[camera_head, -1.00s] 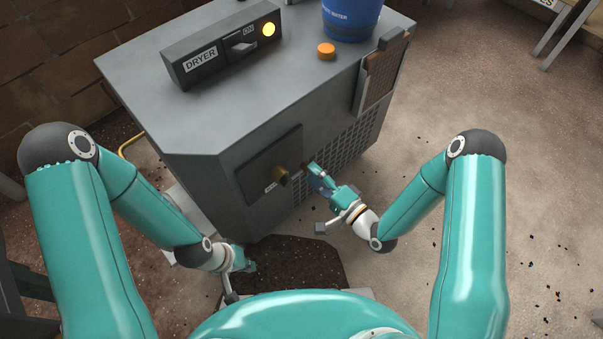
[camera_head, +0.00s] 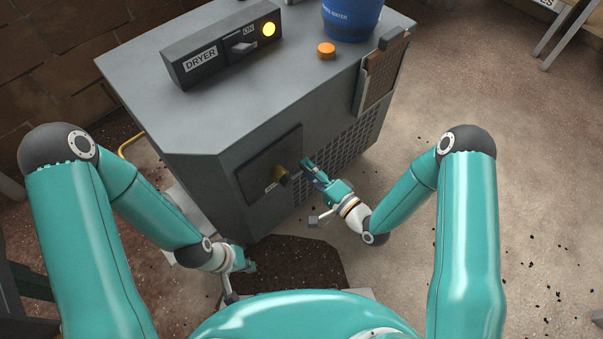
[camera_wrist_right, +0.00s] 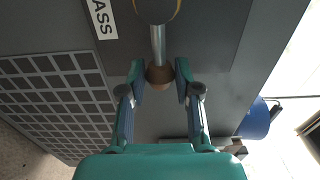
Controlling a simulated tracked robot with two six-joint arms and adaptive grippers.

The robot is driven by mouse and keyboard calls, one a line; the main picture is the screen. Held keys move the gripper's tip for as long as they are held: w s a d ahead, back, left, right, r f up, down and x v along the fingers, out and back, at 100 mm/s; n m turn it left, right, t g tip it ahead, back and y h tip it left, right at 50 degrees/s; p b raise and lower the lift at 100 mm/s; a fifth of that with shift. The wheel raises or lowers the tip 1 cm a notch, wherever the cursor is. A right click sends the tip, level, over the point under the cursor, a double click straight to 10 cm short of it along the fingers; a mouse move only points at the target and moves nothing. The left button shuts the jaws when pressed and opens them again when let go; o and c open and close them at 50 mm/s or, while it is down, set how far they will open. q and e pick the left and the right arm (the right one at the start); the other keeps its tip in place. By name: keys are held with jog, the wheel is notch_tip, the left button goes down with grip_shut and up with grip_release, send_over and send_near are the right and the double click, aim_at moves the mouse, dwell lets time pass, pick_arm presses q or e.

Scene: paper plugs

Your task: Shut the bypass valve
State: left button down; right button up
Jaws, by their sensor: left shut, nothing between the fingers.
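The bypass valve (camera_head: 281,174) is a brass fitting on a dark plate on the dryer's front. In the right wrist view, its brass body (camera_wrist_right: 157,9) is at the top edge, with a silver lever (camera_wrist_right: 158,45) ending in a brown knob (camera_wrist_right: 160,76). The lever sticks straight out from the body, towards my palm in that view. My right gripper (camera_wrist_right: 160,80) is open, with one finger on each side of the knob and a narrow gap seeming to show at each side. In the head view, my right gripper (camera_head: 306,165) hides the knob. My left gripper (camera_head: 250,267) is shut and empty, low at the left.
The grey dryer cabinet (camera_head: 180,120) carries a control box (camera_head: 220,45) with a lit yellow lamp, an orange cap (camera_head: 326,51) and a blue container (camera_head: 350,18). A vent grille (camera_wrist_right: 50,100) lies beside the valve plate. The floor at right is open, with scattered dark bits.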

dwell(0.3)
jog(key=shift+s+a+r+n, duration=0.1)
jog(key=shift+r+n, duration=0.35)
jog(key=shift+n, duration=0.35)
jog(key=shift+r+n, duration=0.45)
jog(key=shift+n, duration=0.35)
jog(key=shift+s+a+r+n, duration=0.15)
jog(key=shift+r+n, duration=0.25)
jog(key=shift+n, duration=0.35)
jog(key=shift+s+a+r+n, duration=0.15)
jog(key=shift+r+n, duration=0.2)
jog(key=shift+n, duration=0.4)
jog(key=shift+w, duration=0.1)
jog(key=shift+s+a+r+n+b, duration=0.2)
jog(key=shift+r+n+b, duration=0.15)
jog(key=shift+n, duration=0.45)
jog(key=shift+s+a+r+n+b, duration=0.2)
jog(key=shift+r+n+b, duration=0.1)
jog(key=shift+n, duration=0.5)
